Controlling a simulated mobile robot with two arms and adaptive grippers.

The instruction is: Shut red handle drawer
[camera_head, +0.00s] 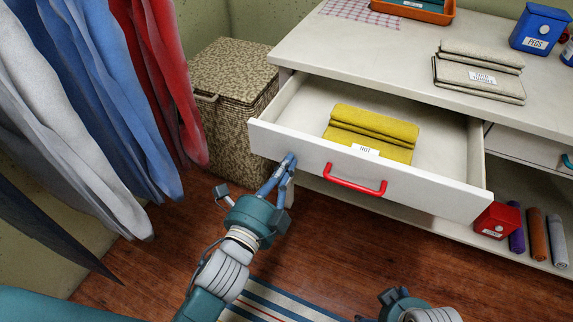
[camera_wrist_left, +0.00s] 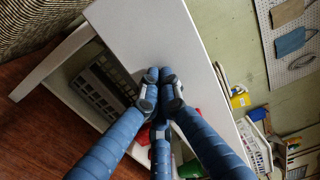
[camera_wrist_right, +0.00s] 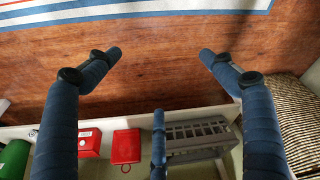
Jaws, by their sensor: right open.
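The white drawer (camera_head: 310,160) with the red handle (camera_head: 355,182) is pulled out from the white dresser. A folded yellow cloth (camera_head: 372,128) with a label lies in it. My left gripper (camera_head: 289,160) is at the drawer front, left of the red handle. Its fingers are closed together and empty in the left wrist view (camera_wrist_left: 161,76), against or just short of a white panel (camera_wrist_left: 140,30); I cannot tell if they touch. My right gripper (camera_head: 396,296) is low at the bottom edge of the head view. The right wrist view shows its fingers (camera_wrist_right: 161,54) spread wide and empty.
A patterned wicker hamper (camera_head: 233,75) stands left of the dresser. Clothes (camera_head: 95,90) hang at the left. Folded towels (camera_head: 480,75) and a blue pegs box (camera_head: 540,28) stand on the dresser top. A red box (camera_head: 497,219) and rolls sit on the lower shelf.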

